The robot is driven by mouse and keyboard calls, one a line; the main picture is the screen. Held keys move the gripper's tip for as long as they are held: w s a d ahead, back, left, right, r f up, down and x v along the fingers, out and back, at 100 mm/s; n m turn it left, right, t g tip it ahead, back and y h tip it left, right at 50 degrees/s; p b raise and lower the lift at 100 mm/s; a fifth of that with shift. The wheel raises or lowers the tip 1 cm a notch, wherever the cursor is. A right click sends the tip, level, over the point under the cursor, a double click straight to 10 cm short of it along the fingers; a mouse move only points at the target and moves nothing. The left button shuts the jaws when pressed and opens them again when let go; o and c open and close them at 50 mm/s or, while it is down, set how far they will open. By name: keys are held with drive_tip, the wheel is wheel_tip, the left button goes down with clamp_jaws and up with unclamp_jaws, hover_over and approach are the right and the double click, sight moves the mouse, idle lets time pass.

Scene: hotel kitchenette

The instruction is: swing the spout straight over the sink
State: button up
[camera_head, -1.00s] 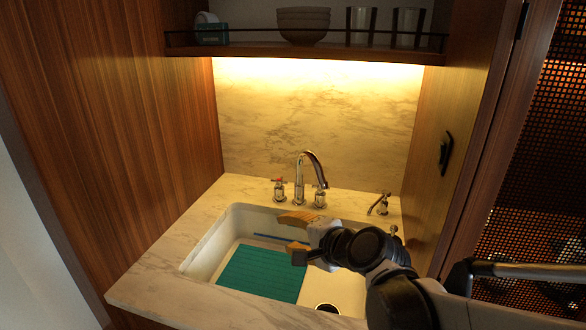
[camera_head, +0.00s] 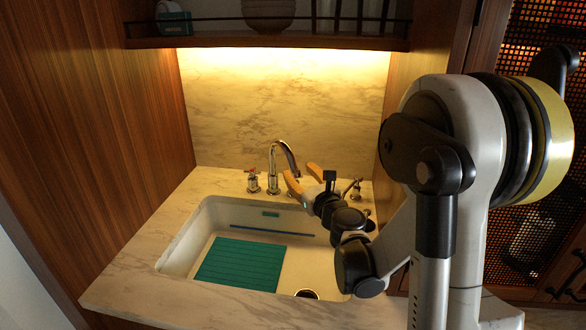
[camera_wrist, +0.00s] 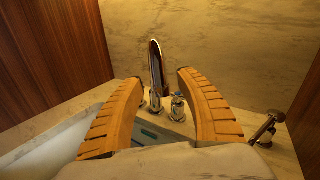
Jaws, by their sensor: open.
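The chrome faucet spout (camera_head: 274,160) rises behind the sink (camera_head: 183,240) and curves over to the right in the head view, its end angled right of straight ahead. My gripper (camera_head: 304,174) is open at the end of the spout, fingers spread to the left and right. In the wrist view the spout (camera_wrist: 156,75) shows in the gap between the two orange fingertips, seemingly just beyond them; I cannot tell whether they touch. The left handle (camera_head: 253,181) has a red mark. The right handle (camera_wrist: 177,107), with a blue mark, shows between the fingers in the wrist view.
A soap dispenser (camera_head: 356,188) stands right of the faucet. A shelf (camera_head: 215,42) with bowls (camera_head: 268,14) and glasses hangs above. Wooden walls close both sides.

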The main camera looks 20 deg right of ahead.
sight(296, 168)
drive_tip(key=w, duration=0.4)
drive_tip(key=shift+b, duration=0.35)
drive_tip(key=shift+d, duration=0.1)
clamp_jaws()
